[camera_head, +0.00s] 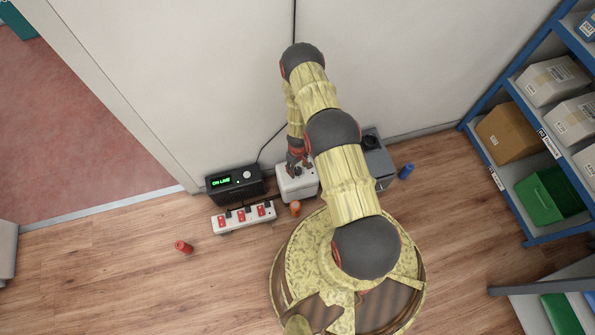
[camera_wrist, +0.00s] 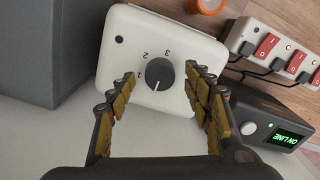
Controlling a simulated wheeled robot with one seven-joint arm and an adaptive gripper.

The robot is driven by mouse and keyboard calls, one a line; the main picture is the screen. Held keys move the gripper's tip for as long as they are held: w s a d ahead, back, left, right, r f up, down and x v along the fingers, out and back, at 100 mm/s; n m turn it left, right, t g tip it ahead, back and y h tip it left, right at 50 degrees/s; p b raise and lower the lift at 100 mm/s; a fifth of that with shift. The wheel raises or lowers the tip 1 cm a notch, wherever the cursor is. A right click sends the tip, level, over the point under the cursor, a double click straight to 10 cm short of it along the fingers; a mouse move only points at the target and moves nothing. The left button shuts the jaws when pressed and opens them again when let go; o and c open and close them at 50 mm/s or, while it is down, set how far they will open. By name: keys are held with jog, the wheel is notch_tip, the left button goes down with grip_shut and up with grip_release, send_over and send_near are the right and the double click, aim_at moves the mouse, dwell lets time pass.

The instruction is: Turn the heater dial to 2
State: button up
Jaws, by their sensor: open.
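The heater (camera_head: 297,189) is a white box on the floor near the wall, partly covered by my arm in the head view. In the wrist view, the heater's top face (camera_wrist: 122,58) carries a dark round dial (camera_wrist: 160,76) with the numbers 1, 2 and 3 beside it. The dial's white line points toward the bottom of the picture and slightly left, away from 2 and 3. My gripper (camera_wrist: 161,80) is open, one finger on each side of the dial, with gaps between fingers and dial. It also shows above the heater in the head view (camera_head: 297,160).
A black unit (camera_head: 234,184) reading ON LINE and a power strip (camera_head: 243,218) with red switches stand left of the heater. A grey box (camera_head: 379,160) stands right. An orange cylinder (camera_head: 295,209), a red one (camera_head: 183,247) and a blue one (camera_head: 406,171) are nearby.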

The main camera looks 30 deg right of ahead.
jog(key=shift+f, duration=0.7)
jog(key=shift+c, duration=1.4)
jog(key=c, duration=0.8)
jog(key=shift+c, duration=0.5)
